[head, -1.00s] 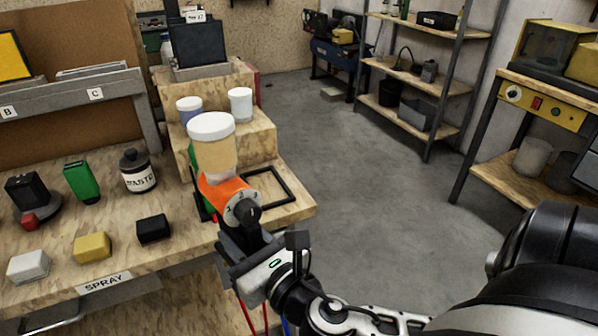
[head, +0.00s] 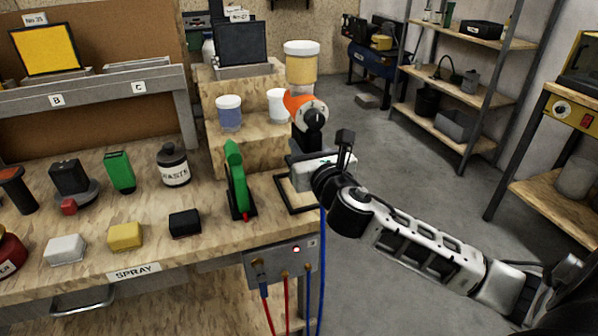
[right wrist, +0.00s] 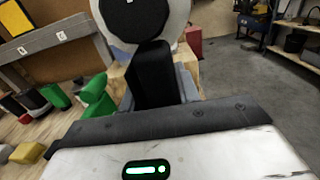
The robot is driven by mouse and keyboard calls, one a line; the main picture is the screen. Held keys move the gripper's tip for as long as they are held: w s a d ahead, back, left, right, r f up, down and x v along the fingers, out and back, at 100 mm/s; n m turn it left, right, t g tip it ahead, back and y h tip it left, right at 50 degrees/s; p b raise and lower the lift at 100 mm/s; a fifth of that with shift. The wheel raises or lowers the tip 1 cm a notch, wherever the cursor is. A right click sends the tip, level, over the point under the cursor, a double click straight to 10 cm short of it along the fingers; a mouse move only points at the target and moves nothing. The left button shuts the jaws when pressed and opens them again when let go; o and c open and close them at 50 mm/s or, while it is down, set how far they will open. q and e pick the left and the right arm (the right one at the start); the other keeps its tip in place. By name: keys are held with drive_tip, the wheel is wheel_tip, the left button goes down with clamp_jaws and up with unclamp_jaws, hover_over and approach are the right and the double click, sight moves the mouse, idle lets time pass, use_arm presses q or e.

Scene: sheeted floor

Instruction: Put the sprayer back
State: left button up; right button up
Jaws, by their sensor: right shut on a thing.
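The sprayer (head: 301,68) has an orange body, a white-lidded cup with yellowish contents on top and a round grey dial. It is upright, in the air in front of the stepped wooden stand. My right gripper (head: 308,147) is shut on its black handle, which also shows between the fingers in the right wrist view (right wrist: 153,78). My left gripper is not in view.
The stepped stand (head: 235,149) carries two lidded jars and a dark screen. A waste bottle (head: 173,165), a green device (head: 119,171) and several small blocks sit on the bench, above a SPRAY label (head: 134,272). Hoses hang from the front panel (head: 280,268). The floor at right is open.

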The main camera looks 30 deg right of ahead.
drive_tip(key=w+f, duration=0.2)
drive_tip(key=f, duration=0.1)
drive_tip(key=w+d+f+b, duration=0.1)
drive_tip(key=shift+w+f, duration=0.4)
drive_tip(key=shift+w+f+b, duration=0.2)
drive_tip(key=shift+f+b, duration=0.4)
drive_tip(key=shift+f, duration=1.15)
drive_tip(key=shift+f, duration=0.1)
drive_tip(key=o, duration=0.3)
drive_tip(key=shift+f, duration=0.25)
drive_tip(key=o, duration=0.4)
drive_tip(key=shift+c, duration=0.2)
drive_tip(key=shift+r, duration=0.1)
